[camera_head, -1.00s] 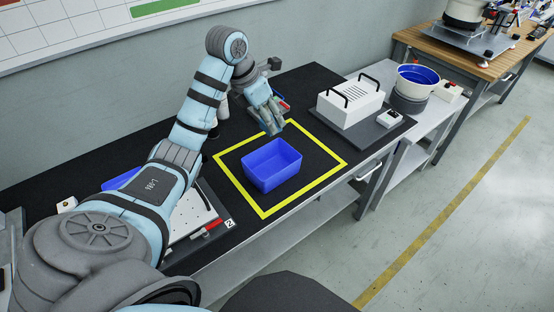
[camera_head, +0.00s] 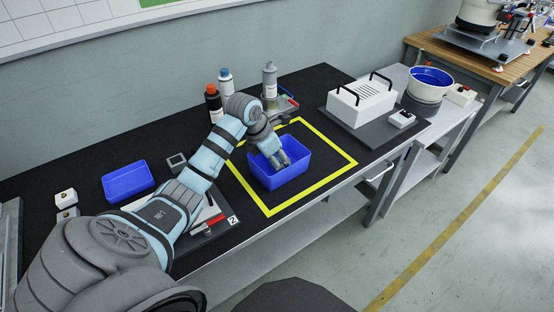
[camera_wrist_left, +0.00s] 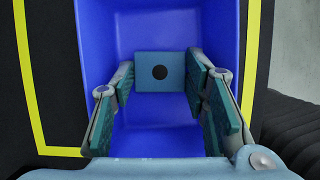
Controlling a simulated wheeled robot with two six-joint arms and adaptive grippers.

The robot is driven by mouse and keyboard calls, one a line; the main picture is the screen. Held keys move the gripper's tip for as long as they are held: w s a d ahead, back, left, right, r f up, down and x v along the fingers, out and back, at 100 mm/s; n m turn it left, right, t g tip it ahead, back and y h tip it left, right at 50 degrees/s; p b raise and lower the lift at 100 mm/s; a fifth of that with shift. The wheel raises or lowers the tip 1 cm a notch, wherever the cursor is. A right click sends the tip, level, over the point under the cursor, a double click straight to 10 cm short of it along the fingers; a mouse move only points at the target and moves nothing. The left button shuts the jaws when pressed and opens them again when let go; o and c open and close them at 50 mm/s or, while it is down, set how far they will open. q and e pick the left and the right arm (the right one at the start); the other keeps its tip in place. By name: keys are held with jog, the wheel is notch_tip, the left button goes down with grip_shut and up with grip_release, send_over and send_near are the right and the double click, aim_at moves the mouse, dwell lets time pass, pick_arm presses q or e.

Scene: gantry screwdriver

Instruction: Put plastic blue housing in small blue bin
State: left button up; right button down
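The small blue bin (camera_head: 300,172) stands inside the yellow square on the black bench. My left gripper (camera_head: 278,162) reaches down into it from above. In the left wrist view the bin (camera_wrist_left: 160,22) surrounds the gripper (camera_wrist_left: 160,75). The housing (camera_wrist_left: 148,84), a pale blue square block with a dark round hole, is between the two fingertips, and its sides appear to touch both pads. It is within the bin's outline; its height above the floor is unclear. The housing is hidden in the head view. My right gripper is not in view.
Another blue bin (camera_head: 128,181) lies at the left of the bench. Bottles (camera_head: 214,104) stand behind my arm. A white box with black handles (camera_head: 360,101) is on the right. A red-handled tool (camera_head: 209,225) lies near the front edge.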

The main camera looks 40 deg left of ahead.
pick_arm(q)
jog(key=shift+o, duration=0.8)
jog(key=shift+r, duration=0.25)
jog(key=p+v, duration=0.2)
jog(key=v, duration=0.9)
jog(key=shift+r+p, duration=0.35)
jog(key=shift+r, duration=0.05)
jog(key=shift+s, duration=0.1)
